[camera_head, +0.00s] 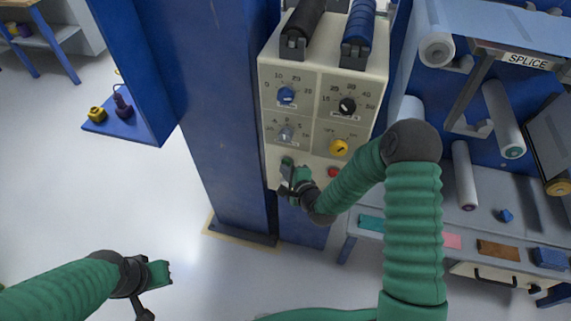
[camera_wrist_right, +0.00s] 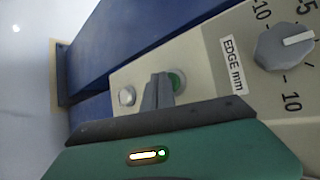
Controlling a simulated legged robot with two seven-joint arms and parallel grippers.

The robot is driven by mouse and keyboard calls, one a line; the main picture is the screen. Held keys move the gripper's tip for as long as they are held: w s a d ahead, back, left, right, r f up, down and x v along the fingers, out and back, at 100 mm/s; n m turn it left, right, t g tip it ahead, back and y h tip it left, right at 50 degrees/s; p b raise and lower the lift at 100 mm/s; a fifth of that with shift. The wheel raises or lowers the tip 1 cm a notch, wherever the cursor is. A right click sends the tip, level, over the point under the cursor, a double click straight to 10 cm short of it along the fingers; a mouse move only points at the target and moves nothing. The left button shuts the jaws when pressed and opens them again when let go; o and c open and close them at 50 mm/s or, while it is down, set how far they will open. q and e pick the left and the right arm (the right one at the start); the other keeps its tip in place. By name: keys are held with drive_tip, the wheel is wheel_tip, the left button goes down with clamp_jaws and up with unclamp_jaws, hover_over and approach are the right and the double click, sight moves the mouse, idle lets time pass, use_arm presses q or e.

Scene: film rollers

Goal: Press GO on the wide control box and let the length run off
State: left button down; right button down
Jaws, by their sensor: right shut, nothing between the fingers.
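The wide cream control box (camera_head: 271,170) is mounted on a blue upright, with knobs and dials on its face. My right gripper (camera_head: 286,182) is at the lower left of this face, shut and empty. In the right wrist view its dark fingertips (camera_wrist_right: 158,92) are at a round green button (camera_wrist_right: 178,80), partly covering it; I cannot tell whether they touch it. No GO lettering is readable. A red button (camera_head: 333,172) sits to the right on the same face. My left gripper (camera_head: 158,280) hangs over the floor at lower left, its jaws unclear.
A grey knob (camera_wrist_right: 285,46) and an EDGE mm label (camera_wrist_right: 232,64) are beside the green button. A yellow knob (camera_head: 339,147) is above the red button. A bench with white rollers (camera_head: 464,175) and coloured pieces stands at right.

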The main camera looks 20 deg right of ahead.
drive_tip(key=shift+w+d, duration=0.15)
idle(0.4)
drive_tip(key=shift+s+a, duration=0.45)
drive_tip(key=shift+s, duration=0.25)
drive_tip(key=shift+s+a+p, duration=0.15)
drive_tip(key=shift+s+a, duration=0.6)
drive_tip(key=shift+s, duration=0.3)
drive_tip(key=shift+s+a+p, duration=0.15)
drive_tip(key=shift+s+a, duration=0.55)
drive_tip(key=shift+s, duration=0.35)
